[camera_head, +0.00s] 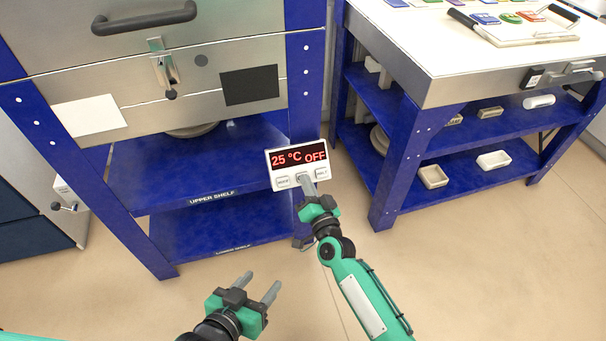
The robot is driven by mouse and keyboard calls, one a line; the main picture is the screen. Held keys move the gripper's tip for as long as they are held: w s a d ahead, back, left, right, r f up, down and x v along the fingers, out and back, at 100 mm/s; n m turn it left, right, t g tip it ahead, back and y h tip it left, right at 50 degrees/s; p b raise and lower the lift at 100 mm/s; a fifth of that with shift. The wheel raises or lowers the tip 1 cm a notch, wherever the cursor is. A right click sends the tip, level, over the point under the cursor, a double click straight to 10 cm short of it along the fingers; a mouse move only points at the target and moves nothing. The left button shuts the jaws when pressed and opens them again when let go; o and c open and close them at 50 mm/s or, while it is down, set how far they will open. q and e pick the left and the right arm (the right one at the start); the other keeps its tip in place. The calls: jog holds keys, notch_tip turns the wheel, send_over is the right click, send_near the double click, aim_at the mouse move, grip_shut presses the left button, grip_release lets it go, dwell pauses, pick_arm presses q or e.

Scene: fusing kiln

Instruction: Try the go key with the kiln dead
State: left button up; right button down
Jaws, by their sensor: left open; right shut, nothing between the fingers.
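The kiln (210,52) is a steel box on a blue stand, with a dark handle (145,18) and a latch (165,72) on its front. A white control panel (272,170) on the stand's right front leg shows a lit red display (299,157) reading 25 °C OFF. Below it are a left key (283,182), a right key (322,173) and a middle key that my fingers largely cover. My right gripper (307,183) is shut and empty, its tips at the middle key; I cannot tell whether they press it. My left gripper (258,285) is open and empty above the floor.
The floor (480,270) at lower right is clear.

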dwell(0.3)
jog(key=s+r+p, duration=0.1)
jog(key=s+p, duration=0.1)
jog(key=s+d+r+p, duration=0.1)
jog(key=r+p, duration=0.1)
jog(key=shift+s+d, duration=0.15)
jog(key=shift+s, duration=0.25)
dwell(0.6)
